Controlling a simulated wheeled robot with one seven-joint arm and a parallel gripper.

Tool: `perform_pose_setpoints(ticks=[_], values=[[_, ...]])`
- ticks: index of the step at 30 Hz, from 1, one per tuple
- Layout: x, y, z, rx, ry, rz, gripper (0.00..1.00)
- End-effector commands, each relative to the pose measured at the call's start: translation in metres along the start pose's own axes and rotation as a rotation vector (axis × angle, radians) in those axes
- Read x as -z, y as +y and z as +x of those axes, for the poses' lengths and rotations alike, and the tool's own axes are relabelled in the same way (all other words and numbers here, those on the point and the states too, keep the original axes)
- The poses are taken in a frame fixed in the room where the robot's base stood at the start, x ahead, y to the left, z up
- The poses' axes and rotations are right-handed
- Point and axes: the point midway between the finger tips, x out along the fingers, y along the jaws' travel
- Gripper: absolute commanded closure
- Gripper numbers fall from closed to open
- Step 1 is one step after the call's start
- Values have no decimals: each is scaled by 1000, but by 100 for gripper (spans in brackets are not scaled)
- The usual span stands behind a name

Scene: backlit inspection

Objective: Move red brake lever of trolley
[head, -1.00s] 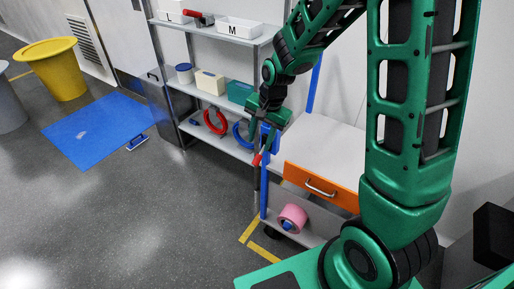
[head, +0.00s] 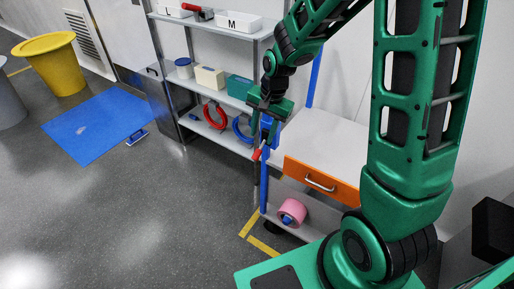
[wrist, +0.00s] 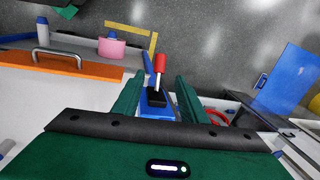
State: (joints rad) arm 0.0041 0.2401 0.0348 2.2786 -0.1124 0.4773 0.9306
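The brake lever has a red grip (wrist: 160,63) on a thin metal shaft. It rises from a black base (wrist: 156,97) on a blue part of the trolley (wrist: 148,75). In the head view, the red grip (head: 257,154) shows just below my gripper (head: 262,132), beside the trolley's blue post (head: 264,190). In the wrist view, my gripper (wrist: 159,92) is open, with its green fingers apart on either side of the lever. Gaps show between each finger and the lever, so I see no contact. The trolley has a white top (head: 325,140) and an orange drawer (head: 321,180).
Behind stands a grey shelf rack (head: 225,143) with bins, boxes and a red ring (head: 214,115). A blue mat (head: 98,125) and a yellow bin (head: 52,64) are at left.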

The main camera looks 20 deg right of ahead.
Motion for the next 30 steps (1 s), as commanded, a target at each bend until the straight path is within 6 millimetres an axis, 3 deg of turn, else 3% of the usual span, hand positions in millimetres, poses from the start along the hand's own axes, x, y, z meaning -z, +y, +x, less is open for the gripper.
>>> perform_pose_setpoints(ticks=[18, 30], values=[[-1, 0, 89, -2, -2, 0, 61], [-1, 0, 105, 0, 0, 0, 61]])
